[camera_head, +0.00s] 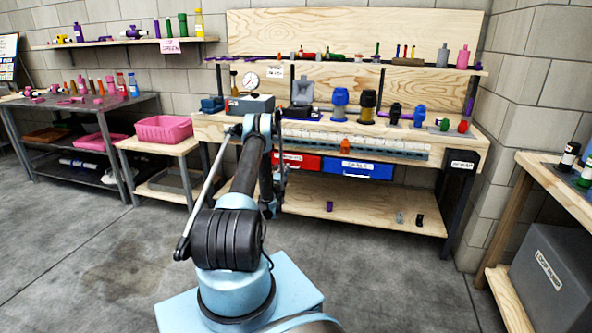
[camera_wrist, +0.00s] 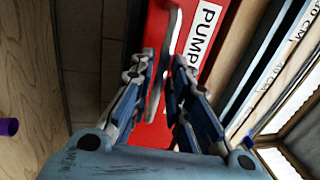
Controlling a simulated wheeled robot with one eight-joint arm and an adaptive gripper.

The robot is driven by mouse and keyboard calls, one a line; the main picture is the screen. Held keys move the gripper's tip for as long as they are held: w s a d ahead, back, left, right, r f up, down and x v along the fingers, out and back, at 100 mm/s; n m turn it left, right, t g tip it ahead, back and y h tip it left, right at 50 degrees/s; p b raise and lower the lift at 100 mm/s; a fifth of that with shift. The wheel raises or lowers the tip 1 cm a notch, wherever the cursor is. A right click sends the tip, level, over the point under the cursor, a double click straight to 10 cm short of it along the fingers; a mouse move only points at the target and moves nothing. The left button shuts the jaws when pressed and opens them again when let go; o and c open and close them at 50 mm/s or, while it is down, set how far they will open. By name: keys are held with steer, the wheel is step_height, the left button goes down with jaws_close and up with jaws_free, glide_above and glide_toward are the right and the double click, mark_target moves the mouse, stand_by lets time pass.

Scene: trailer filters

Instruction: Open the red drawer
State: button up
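The red drawer (camera_head: 309,163) hangs under the workbench, left of the blue drawer, partly hidden by my arm in the head view. In the wrist view its red front (camera_wrist: 155,133) fills the middle, with a white label reading "PUMP" (camera_wrist: 203,35). Its curved grey handle (camera_wrist: 174,28) runs between my fingers. My gripper (camera_wrist: 163,62) is open, with its two fingers on either side of the handle; the left finger looks very close to it, and contact cannot be told. In the head view my gripper is mostly hidden behind my arm.
The blue drawer (camera_head: 357,168) sits right of the red one. The workbench (camera_head: 462,150) above holds pumps, filters and a gauge. A lower shelf (camera_head: 370,214) holds a purple piece (camera_head: 329,206) and small parts. A pink bin (camera_head: 164,129) stands left. Floor in front is clear.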

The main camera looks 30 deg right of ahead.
steer(key=shift+x, duration=0.8)
steer(key=shift+w+d, duration=0.1)
steer(key=shift+d, duration=0.15)
